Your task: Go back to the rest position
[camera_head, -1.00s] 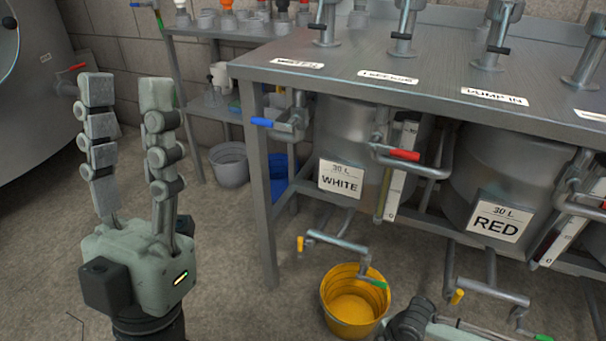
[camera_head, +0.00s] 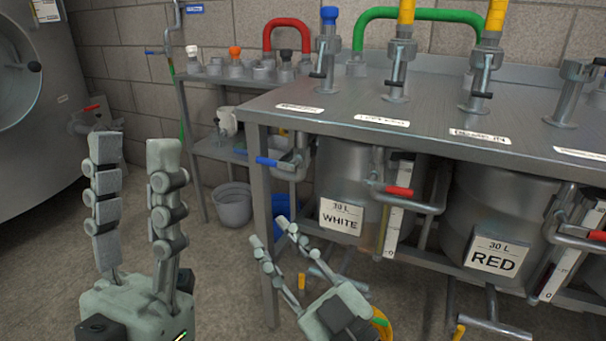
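My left gripper (camera_head: 136,150) is at the lower left of the head view. Its two segmented fingers point up and stand apart, with nothing between them. My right gripper (camera_head: 268,230) is at the bottom centre, in front of the bench's front leg. Its fingers point up and to the left, and a gap shows between them with nothing held.
A steel bench (camera_head: 330,115) carries upright valves with coloured hoses. Tanks labelled WHITE (camera_head: 340,216) and RED (camera_head: 496,256) hang below, with protruding handles near my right gripper. A grey bucket (camera_head: 233,208) stands by a back shelf. The floor at left is open.

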